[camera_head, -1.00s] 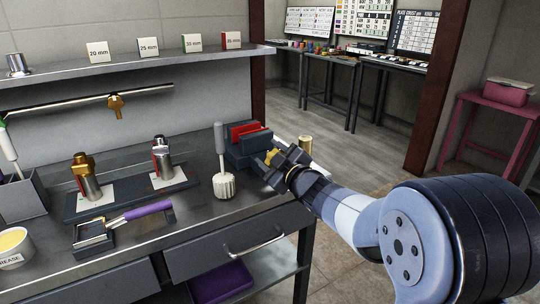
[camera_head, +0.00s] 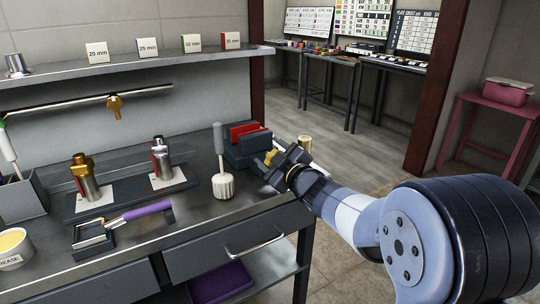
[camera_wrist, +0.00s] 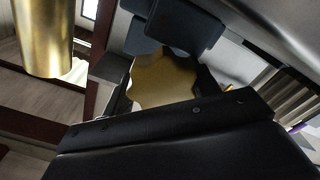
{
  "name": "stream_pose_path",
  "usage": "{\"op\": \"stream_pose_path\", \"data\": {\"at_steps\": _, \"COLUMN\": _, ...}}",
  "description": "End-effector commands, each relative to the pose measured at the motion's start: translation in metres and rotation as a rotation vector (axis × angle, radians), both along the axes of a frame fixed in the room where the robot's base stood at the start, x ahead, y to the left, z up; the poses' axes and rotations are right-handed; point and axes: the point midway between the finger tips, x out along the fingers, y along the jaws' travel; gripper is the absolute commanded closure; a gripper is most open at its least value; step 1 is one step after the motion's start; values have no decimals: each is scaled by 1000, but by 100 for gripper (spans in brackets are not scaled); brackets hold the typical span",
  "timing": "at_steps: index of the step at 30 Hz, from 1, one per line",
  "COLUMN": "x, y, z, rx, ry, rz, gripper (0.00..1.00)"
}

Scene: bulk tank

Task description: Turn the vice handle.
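The vice (camera_head: 247,143) is a dark block with red jaw faces at the right end of the workbench. Its handle is a brass lobed knob (camera_head: 271,157) on the side facing my arm. My gripper (camera_head: 277,160) is at this knob, reaching in from the right. In the wrist view the vice handle (camera_wrist: 163,80) sits between my dark fingers, with a finger close against each side. The gripper looks shut on it; the exact contact is partly hidden by the black gripper body.
A grey-handled tool with a white ribbed base (camera_head: 223,184) stands left of the vice. A brass cylinder (camera_head: 305,143) stands just behind my gripper and shows large in the wrist view (camera_wrist: 43,35). A purple-handled tool (camera_head: 148,210) lies farther left. The shelf (camera_head: 140,66) runs above.

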Motion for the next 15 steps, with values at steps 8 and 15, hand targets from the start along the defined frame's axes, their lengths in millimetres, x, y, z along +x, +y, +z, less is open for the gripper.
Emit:
{"op": "stream_pose_path", "data": {"at_steps": 8, "x": 1, "y": -2, "z": -9, "rx": -11, "ry": 12, "rz": -5, "gripper": 31}}
{"op": "stream_pose_path", "data": {"at_steps": 15, "x": -10, "y": -10, "z": -7, "rx": -10, "ry": 12, "rz": -5, "gripper": 31}}
